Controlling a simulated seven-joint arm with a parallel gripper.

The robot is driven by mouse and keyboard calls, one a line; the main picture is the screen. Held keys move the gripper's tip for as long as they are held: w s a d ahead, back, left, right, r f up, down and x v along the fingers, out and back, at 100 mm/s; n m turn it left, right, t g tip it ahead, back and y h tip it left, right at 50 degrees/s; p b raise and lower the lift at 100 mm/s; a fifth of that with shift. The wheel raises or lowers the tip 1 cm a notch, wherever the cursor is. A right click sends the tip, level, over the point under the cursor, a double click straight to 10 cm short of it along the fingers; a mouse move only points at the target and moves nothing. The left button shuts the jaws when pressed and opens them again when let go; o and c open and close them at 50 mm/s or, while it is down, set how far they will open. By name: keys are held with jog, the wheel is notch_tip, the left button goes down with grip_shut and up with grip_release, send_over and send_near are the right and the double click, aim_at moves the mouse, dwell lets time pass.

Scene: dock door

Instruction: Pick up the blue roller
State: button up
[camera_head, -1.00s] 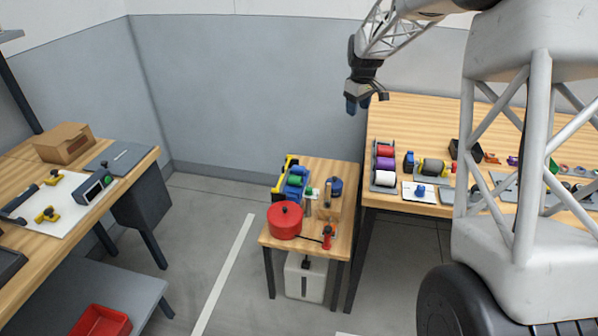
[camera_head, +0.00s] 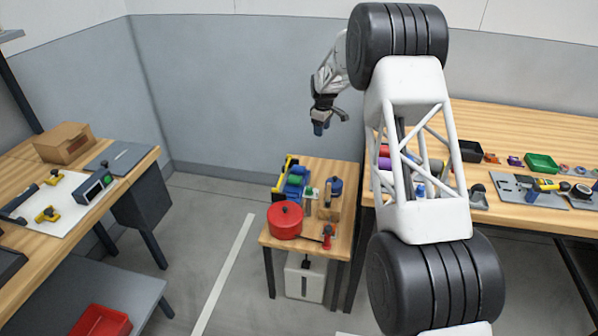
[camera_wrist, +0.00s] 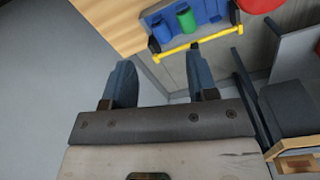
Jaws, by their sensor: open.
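A blue rack (camera_head: 290,193) with a yellow bar stands at the back left of the small wooden table. A blue roller (camera_wrist: 161,31) lies in it beside a green roller (camera_wrist: 186,19), which also shows in the head view (camera_head: 296,180). More blue shows on the green roller's other side; I cannot tell whether it is another roller or the rack. My gripper (camera_head: 330,121) is open and empty, hanging above and behind the small table. In the wrist view, the rack lies beyond my fingertips (camera_wrist: 160,72), with nothing between them.
A red pot (camera_head: 285,221) stands at the front left of the small table (camera_head: 316,249). A blue-topped item (camera_head: 335,187) and a small red tool (camera_head: 327,238) are nearby. A long workbench (camera_head: 500,125) is at right, another bench (camera_head: 140,161) at left.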

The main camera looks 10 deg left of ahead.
aim_at(299, 169)
jog(key=w+a+f+n, duration=0.1)
jog(key=w+a+f, duration=0.1)
jog(key=f, duration=0.4)
jog(key=w+a+f+n, duration=0.1)
jog(key=w+a+f, duration=0.1)
jog(key=a+f, duration=0.3)
jog(key=w+a+f+n, duration=0.1)
jog(key=a+f, duration=0.3)
jog(key=f, duration=0.5)
jog(key=shift+w+g, duration=0.3)
jog(key=shift+w, duration=0.1)
jog(key=shift+f, duration=0.1)
jog(key=shift+f, duration=1.2)
jog(key=shift+f, duration=0.1)
jog(key=shift+d+f, duration=0.2)
jog(key=shift+f, duration=2.3)
jog(key=shift+c, duration=0.5)
jog(key=c, duration=0.5)
jog(key=shift+c, duration=0.3)
